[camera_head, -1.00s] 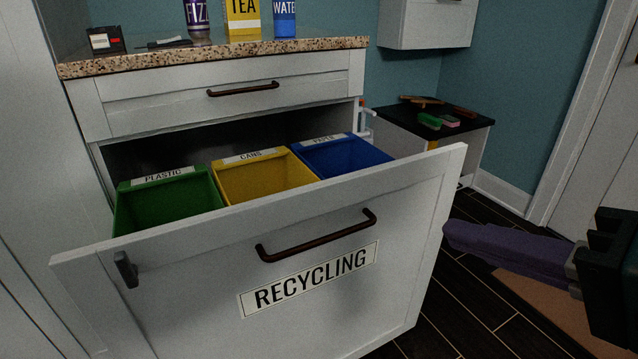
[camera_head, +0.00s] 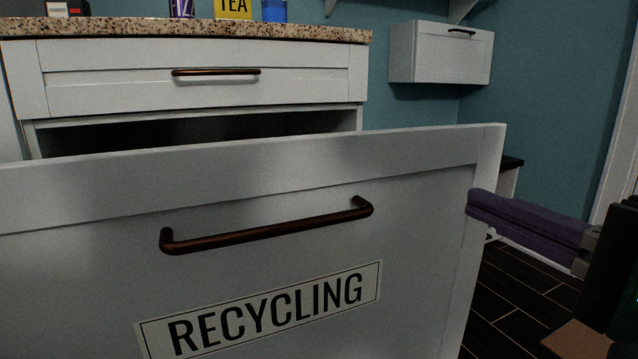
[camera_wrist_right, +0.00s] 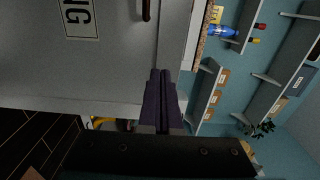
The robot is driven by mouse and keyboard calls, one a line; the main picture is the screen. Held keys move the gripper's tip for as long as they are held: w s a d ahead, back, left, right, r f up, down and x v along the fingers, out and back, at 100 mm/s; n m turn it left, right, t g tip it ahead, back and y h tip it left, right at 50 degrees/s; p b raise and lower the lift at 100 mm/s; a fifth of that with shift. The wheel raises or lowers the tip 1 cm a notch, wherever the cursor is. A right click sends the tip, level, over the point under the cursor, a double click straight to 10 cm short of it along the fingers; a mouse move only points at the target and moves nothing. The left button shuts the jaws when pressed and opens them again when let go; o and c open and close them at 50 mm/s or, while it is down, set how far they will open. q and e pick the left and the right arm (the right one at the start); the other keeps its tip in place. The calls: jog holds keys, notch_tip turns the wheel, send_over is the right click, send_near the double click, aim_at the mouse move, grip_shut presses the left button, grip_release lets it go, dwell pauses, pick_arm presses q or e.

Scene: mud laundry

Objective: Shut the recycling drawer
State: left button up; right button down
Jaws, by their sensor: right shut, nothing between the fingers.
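The recycling drawer (camera_head: 420,215) stands pulled out from the white cabinet, its tall white front facing me. It has a dark bar handle (camera_head: 268,228) and a RECYCLING label (camera_head: 265,308). A dark gap shows behind the drawer front, below the upper drawer. My right gripper (camera_head: 472,202) has purple fingers and is shut and empty. Its tip is at the right edge of the drawer front; I cannot tell whether it touches. In the right wrist view the shut fingers (camera_wrist_right: 160,78) point at the drawer front (camera_wrist_right: 105,75), near its edge. My left gripper is not in view.
Above the gap is a closed upper drawer (camera_head: 200,88) under a speckled countertop (camera_head: 330,33) carrying several packages. A white wall cabinet (camera_head: 440,55) hangs at the back right. Dark plank floor (camera_head: 510,300) is open at the lower right.

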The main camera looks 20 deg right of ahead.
aim_at(397, 169)
jog(key=w+b, duration=0.1)
jog(key=w, duration=0.2)
jog(key=w+b, duration=0.1)
jog(key=w, duration=0.3)
jog(key=w+b, duration=0.2)
jog(key=w, duration=0.1)
jog(key=shift+w+a+f, duration=0.1)
jog(key=shift+w+a, duration=0.05)
jog(key=shift+a, duration=0.2)
jog(key=shift+w, duration=0.25)
jog(key=shift+w, duration=0.1)
